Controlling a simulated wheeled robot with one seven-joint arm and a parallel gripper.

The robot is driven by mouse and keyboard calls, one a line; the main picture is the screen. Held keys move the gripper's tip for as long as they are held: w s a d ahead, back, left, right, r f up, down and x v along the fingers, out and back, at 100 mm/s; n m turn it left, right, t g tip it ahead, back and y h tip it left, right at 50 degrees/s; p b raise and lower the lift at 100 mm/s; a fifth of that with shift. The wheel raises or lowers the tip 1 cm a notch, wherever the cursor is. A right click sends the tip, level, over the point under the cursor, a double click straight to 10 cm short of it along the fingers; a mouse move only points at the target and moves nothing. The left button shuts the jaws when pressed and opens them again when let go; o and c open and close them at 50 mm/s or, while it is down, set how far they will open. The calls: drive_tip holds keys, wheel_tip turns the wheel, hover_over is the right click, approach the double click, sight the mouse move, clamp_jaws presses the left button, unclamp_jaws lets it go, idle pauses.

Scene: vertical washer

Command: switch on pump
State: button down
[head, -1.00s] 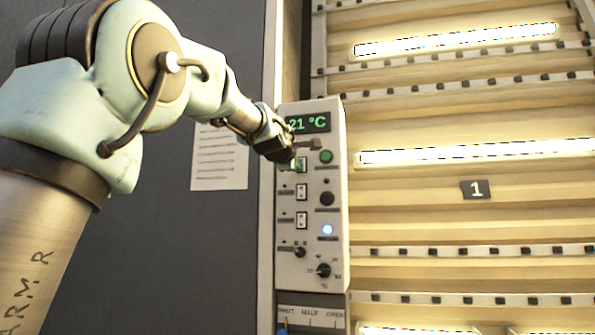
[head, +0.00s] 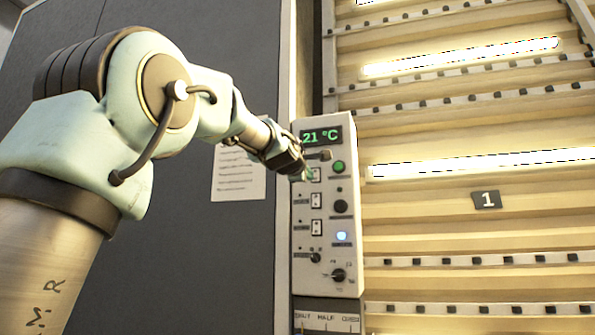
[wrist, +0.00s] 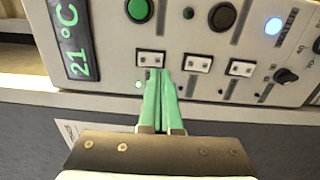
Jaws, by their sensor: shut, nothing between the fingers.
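The control panel (head: 328,255) shows a green "21 °C" display (head: 321,136) at its top. A column of three small white rocker switches is below it: the top one (head: 316,175), the middle one (head: 316,200) and the lower one (head: 316,228). Their labels are too small to read, so I cannot tell which is the pump's. My gripper (head: 307,175) is shut and empty, its green fingertips at the top switch. In the wrist view the fingertips (wrist: 159,73) reach the edge of that switch (wrist: 150,59); contact is unclear. A small lamp (wrist: 138,85) beside it glows pale green.
A green button (head: 338,167), a black button (head: 340,206), a lit blue-white button (head: 342,237) and a rotary knob (head: 338,275) sit close on the right. A lever scale (head: 326,319) lies below. A paper sheet (head: 238,174) hangs on the dark wall.

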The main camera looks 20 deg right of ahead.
drive_tip(key=f+p+v, duration=0.1)
drive_tip(key=p+v, duration=0.3)
drive_tip(key=v, duration=0.5)
drive_tip(key=shift+a, duration=0.1)
idle(0.4)
drive_tip(key=w+a+f+m+g+y, duration=0.1)
drive_tip(key=a+f+m+g+y, duration=0.15)
drive_tip(key=a+f, duration=0.6)
drive_tip(key=w+a+f+m+g+y, duration=0.1)
drive_tip(key=a+f+m+y, duration=0.2)
drive_tip(key=f, duration=1.1)
drive_tip(key=w+a+f+m+g+y, duration=0.1)
drive_tip(key=w+a+f+g+y, duration=0.15)
drive_tip(key=a+f, duration=0.7)
drive_tip(key=s+a+f+m+g+y, duration=0.4)
drive_tip(key=s+a+f, duration=1.2)
drive_tip(key=f, duration=0.4)
drive_tip(key=shift+s+g, duration=0.65)
drive_tip(key=shift+g, duration=0.25)
